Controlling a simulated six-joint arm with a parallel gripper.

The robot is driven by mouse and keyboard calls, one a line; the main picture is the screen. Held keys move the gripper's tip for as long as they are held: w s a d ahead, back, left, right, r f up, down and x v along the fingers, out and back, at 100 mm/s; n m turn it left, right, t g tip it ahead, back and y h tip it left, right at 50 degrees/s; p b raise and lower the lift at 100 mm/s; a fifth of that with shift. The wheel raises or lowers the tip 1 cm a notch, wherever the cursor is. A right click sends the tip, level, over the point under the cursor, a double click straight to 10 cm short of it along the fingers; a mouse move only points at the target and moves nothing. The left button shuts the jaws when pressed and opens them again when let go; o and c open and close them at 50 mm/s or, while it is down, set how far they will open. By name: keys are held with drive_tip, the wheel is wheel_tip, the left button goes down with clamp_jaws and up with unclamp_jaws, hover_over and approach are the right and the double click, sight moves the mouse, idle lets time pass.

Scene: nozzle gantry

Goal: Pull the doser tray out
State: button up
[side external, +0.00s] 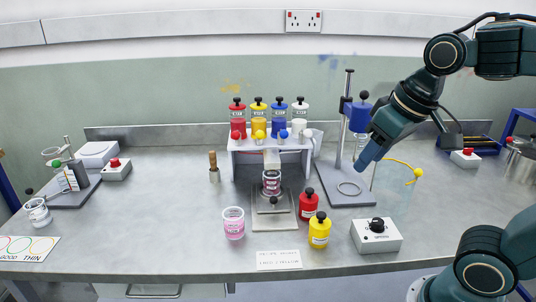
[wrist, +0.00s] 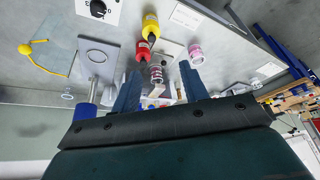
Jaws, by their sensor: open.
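The doser tray (side external: 275,225) is a flat grey plate lying under the white dosing gantry (side external: 243,143) in the side view, with a small dark knob (side external: 273,200) near its front. A printed cup (side external: 271,185) stands on it below the nozzle. The tray shows small and partly covered in the wrist view (wrist: 172,48). My gripper (side external: 361,165) is open and empty, raised in the air to the right of the gantry, apart from the tray. Its two blue fingers frame the lower part of the wrist view (wrist: 160,82).
A red bottle (side external: 308,204) and a yellow bottle (side external: 320,230) stand right of the tray, a pink cup (side external: 233,224) left. A stand with a ring base (side external: 349,188) is near my gripper. A control box (side external: 376,236) and a white card (side external: 278,260) lie toward the front.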

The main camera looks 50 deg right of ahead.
drive_tip(key=w+d+r+m+g, duration=0.2)
drive_tip(key=w+m, duration=0.1)
drive_tip(key=w, duration=0.6)
drive_tip(key=m+g, duration=0.4)
drive_tip(key=m, duration=0.3)
hover_over(273, 197)
drive_tip(key=w+a, duration=0.1)
drive_tip(key=w, duration=0.2)
wheel_tip(273, 197, down, 14)
drive_tip(key=f, duration=0.1)
drive_tip(key=shift+s+a+r+h, duration=0.15)
drive_tip(key=shift+s+r+h, duration=0.1)
drive_tip(key=shift+h, duration=0.15)
drive_tip(key=shift+f, duration=0.15)
drive_tip(key=f, duration=0.4)
drive_tip(key=s+d+f, duration=0.1)
drive_tip(key=f, duration=0.3)
drive_tip(key=s+f, duration=0.1)
drive_tip(key=f, duration=0.4)
drive_tip(key=shift+s+d+f, duration=0.1)
drive_tip(key=shift+d, duration=0.1)
clamp_jaws()
